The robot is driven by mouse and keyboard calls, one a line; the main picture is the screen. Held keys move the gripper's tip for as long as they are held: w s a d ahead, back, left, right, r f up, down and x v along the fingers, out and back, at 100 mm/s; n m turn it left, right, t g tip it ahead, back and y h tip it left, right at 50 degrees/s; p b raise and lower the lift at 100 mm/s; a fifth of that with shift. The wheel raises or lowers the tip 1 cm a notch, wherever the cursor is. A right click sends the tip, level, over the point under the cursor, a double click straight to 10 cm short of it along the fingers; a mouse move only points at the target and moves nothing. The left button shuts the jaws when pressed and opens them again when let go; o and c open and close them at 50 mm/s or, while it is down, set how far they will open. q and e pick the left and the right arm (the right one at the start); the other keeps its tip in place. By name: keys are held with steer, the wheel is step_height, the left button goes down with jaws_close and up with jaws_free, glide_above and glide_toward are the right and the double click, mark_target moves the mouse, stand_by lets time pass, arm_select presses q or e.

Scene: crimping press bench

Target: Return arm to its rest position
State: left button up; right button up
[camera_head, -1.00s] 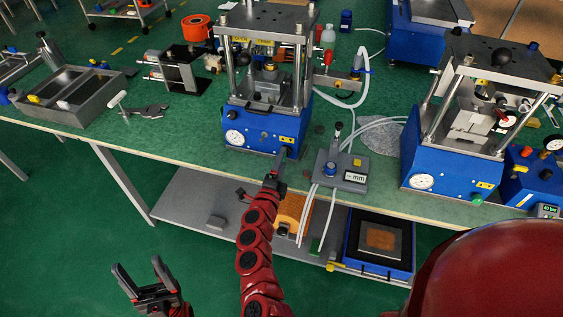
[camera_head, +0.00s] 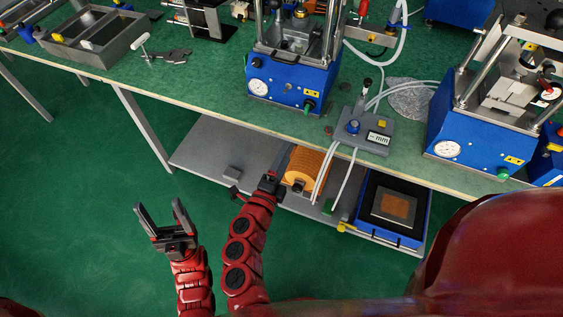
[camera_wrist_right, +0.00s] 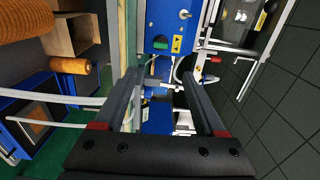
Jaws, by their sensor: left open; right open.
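My left gripper (camera_head: 160,207) is open and empty, with its two fingers spread, over the green floor in front of the bench. My right arm reaches up beside it. My right gripper (camera_head: 277,160) is in front of the lower shelf, below the bench edge and short of the blue press. In the right wrist view, my right gripper (camera_wrist_right: 160,77) has its two fingers apart with nothing between them, and the blue press body (camera_wrist_right: 166,18) lies beyond.
Blue presses (camera_head: 290,85) (camera_head: 470,140) stand on the green bench. A gauge box (camera_head: 365,132) with hoses sits near its edge. The floor (camera_head: 75,200) at left is clear.

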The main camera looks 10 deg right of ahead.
steer(key=shift+v, duration=0.85)
